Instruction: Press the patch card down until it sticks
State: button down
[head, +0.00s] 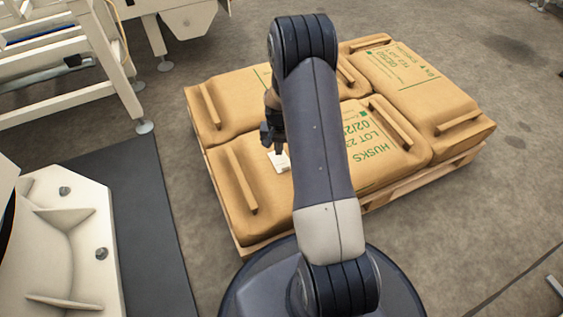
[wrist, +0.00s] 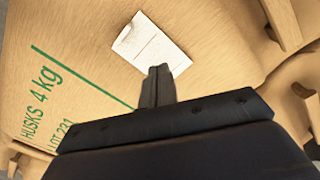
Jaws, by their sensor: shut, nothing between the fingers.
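The patch card (wrist: 150,42) is a small white rectangle with faint lines, lying on a tan sack printed with green text. It also shows in the head view (head: 279,161), partly hidden by my gripper and arm. My gripper (wrist: 158,72) is shut and empty, its fingertips at the card's lower edge in the wrist view. In the head view my gripper (head: 277,148) points down at the card. I cannot tell whether the fingertips touch it. The sack under the card (head: 258,200) is at the near left of the pallet.
Several tan sacks with raised end ridges (head: 415,75) lie on a wooden pallet (head: 383,192). A pale conveyor frame (head: 70,55) stands at the upper left. A dark mat (head: 145,210) and pale machine part (head: 70,240) are at left. Open floor (head: 520,120) lies at right.

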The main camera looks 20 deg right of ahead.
jog(key=shift+f+b, duration=0.8)
jog(key=shift+f, duration=0.55)
dwell(0.5)
jog(key=shift+r, duration=0.1)
notch_tip(320, 180, up, 9)
jog(key=p, duration=0.6)
jog(key=shift+f, duration=0.2)
notch_tip(320, 180, down, 9)
jog(key=b, duration=0.6)
jog(key=shift+r, duration=0.15)
notch_tip(320, 180, up, 9)
jog(key=p, duration=0.6)
jog(key=shift+r, duration=0.15)
dwell(1.4)
